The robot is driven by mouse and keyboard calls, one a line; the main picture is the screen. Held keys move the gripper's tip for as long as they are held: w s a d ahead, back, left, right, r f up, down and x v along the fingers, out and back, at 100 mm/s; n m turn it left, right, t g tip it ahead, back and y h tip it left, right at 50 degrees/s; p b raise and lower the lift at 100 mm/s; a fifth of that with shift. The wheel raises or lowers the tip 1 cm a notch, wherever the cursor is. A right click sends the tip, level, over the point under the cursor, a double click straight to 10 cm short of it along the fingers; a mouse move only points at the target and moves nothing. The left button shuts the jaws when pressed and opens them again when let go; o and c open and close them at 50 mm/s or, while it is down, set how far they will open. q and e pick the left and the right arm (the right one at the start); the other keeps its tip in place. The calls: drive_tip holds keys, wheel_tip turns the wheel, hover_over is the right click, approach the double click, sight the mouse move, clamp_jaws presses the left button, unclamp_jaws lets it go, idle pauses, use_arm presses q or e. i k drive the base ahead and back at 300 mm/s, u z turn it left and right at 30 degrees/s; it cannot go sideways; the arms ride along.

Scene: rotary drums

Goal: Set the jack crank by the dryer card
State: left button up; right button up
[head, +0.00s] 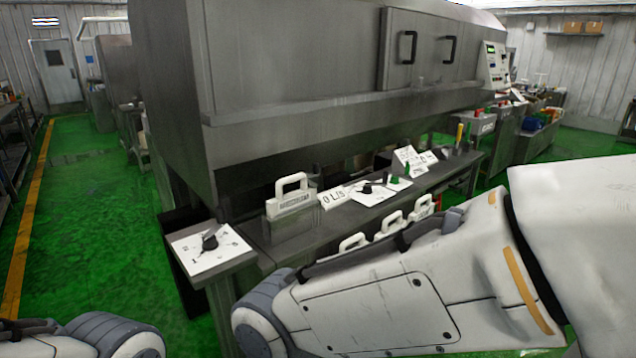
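A white dial plate (195,256) with marks around its edge lies on the near left end of the bench, with a black knob (210,242) at its middle. A second white dial plate (390,194) with a black knob (367,187) lies farther right. A small white card (409,158) with dark print stands behind it; its print is too small to read. I cannot tell which part is the jack crank or which card is the dryer card. My arms show at the bottom left and lower right, but neither gripper is in view.
A large grey steel machine (290,70) hangs over the bench. White handled blocks (290,205) stand on the bench, several partly hidden by my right arm. A white sign (333,197) reads "0 L/s". Green floor (85,220) is open at the left, with a yellow line.

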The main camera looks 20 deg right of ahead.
sight(209, 241)
drive_tip(key=u, duration=0.5)
drive_tip(key=k, duration=0.55)
drive_tip(key=u, duration=0.1)
drive_tip(key=i, duration=0.3)
drive_tip(key=z, duration=0.75)
drive_tip(key=i, duration=1.3)
drive_tip(key=u, duration=0.7)
